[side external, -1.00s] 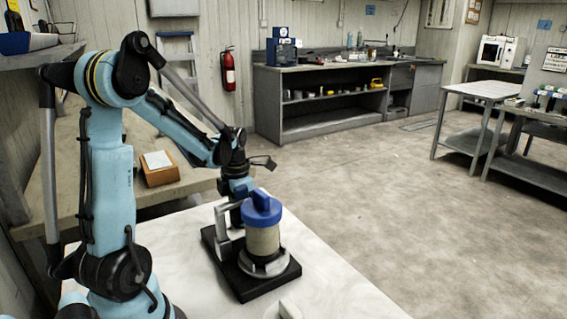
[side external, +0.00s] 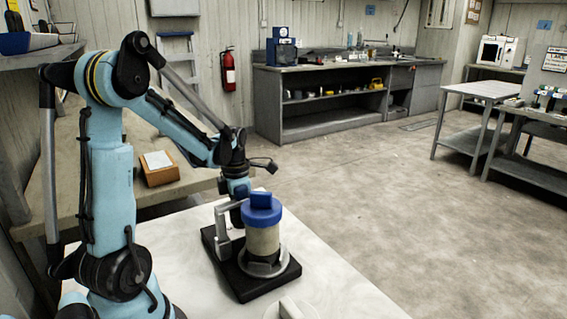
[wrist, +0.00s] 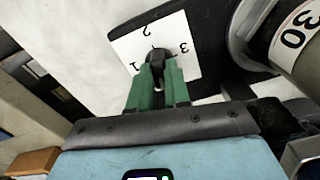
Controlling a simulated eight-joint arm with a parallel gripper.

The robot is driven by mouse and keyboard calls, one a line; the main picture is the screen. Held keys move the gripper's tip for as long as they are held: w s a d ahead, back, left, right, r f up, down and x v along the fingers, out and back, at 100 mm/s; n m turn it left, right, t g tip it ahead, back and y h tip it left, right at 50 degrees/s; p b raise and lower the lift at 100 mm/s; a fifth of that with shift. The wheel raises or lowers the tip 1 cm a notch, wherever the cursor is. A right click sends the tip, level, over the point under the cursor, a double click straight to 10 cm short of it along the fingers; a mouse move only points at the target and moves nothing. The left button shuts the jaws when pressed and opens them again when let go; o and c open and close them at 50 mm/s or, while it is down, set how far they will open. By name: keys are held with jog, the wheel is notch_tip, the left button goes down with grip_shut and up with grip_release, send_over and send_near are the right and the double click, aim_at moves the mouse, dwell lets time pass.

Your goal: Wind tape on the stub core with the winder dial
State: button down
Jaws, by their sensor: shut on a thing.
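The winder stands on a black base (side external: 238,280) on the white table in the side view. Its beige core (side external: 263,243) is upright in a grey ring, with a blue cap (side external: 262,214) on top. A grey bracket (side external: 221,230) stands beside it. In the wrist view, my gripper (wrist: 159,75) has its green fingers shut on the small black knob (wrist: 160,56) of the dial. The white dial plate (wrist: 128,46) is marked 1, 2 and 3; the knob's exact setting is hard to tell. The core (wrist: 304,62) shows at upper right, labelled 30. In the side view, the winder hides my fingertips.
A pale round part (side external: 290,309) lies at the table's front edge. A wooden box (side external: 160,176) with a white top sits on the bench behind my arm. The table right of the base is clear.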

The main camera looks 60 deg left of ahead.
jog(key=m, duration=1.1)
jog(key=shift+m, duration=0.4)
dwell(0.3)
jog(key=c, duration=1.1)
grip_release()
notch_tip(320, 180, up, 12)
jog(key=shift+r, duration=0.1)
